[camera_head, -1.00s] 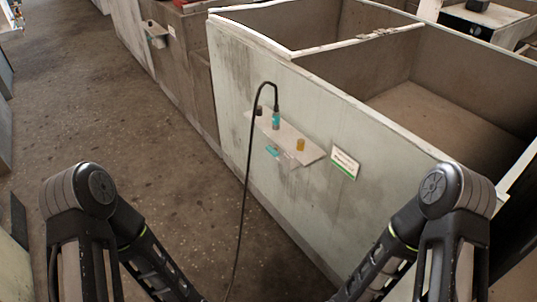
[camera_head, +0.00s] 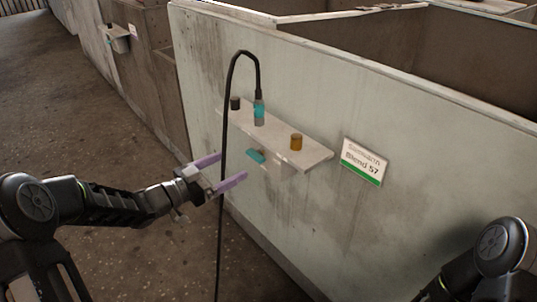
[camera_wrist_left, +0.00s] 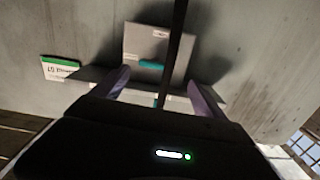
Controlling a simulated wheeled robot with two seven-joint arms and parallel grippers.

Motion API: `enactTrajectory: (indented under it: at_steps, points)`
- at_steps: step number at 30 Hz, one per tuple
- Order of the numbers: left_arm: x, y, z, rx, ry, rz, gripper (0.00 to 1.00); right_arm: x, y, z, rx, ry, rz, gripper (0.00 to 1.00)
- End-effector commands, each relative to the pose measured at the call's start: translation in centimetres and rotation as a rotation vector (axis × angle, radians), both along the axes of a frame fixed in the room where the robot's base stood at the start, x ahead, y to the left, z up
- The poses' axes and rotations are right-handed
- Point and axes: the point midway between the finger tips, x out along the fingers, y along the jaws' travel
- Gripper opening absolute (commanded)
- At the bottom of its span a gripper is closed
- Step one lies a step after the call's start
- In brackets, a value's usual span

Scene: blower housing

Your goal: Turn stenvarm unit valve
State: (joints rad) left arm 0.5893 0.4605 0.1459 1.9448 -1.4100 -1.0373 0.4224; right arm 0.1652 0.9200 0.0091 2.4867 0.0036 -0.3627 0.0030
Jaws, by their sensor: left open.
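The unit is a pale shelf (camera_head: 315,155) on the side of a grey-white walled housing, with a small box under it. A teal valve handle (camera_head: 256,156) sits on the box's front. It also shows in the left wrist view (camera_wrist_left: 151,65), ahead of the fingers. A sign (camera_head: 363,161) reading roughly "Stenvarm Blend 57" is right of the shelf. My left gripper (camera_head: 220,171) is open, its purple fingers pointing toward the handle and apart from it. In the left wrist view the fingers (camera_wrist_left: 158,90) stand either side of the handle's line. My right gripper is out of view.
A black hose (camera_head: 226,115) loops up from a teal-and-grey connector (camera_head: 259,112) on the shelf and hangs down in front, crossing near my left fingers. A black knob (camera_head: 235,103) and an amber knob (camera_head: 296,142) stand on the shelf. Another similar unit (camera_head: 118,40) is farther back.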

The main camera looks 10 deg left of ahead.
Motion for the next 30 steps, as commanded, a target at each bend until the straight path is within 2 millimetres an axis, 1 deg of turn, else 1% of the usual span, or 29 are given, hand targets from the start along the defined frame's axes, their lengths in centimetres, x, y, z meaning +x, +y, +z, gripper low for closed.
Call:
enactTrajectory:
  at_steps: [2,14,17,27,30]
  points:
    - [-0.4,-0.5,0.4,-0.031,0.002,-0.024,0.84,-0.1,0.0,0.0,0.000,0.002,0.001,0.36]
    - [-0.1,-0.8,0.2,-0.037,0.011,-0.022,0.84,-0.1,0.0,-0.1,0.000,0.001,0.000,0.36]
    - [0.5,-1.3,0.1,-0.036,0.010,-0.023,0.84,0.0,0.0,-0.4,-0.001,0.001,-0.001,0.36]
    - [4.4,-4.6,0.0,-0.037,0.010,-0.021,0.84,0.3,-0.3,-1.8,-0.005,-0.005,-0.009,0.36]
    - [5.2,-5.2,0.1,-0.037,0.010,-0.022,0.84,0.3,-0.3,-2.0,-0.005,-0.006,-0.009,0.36]
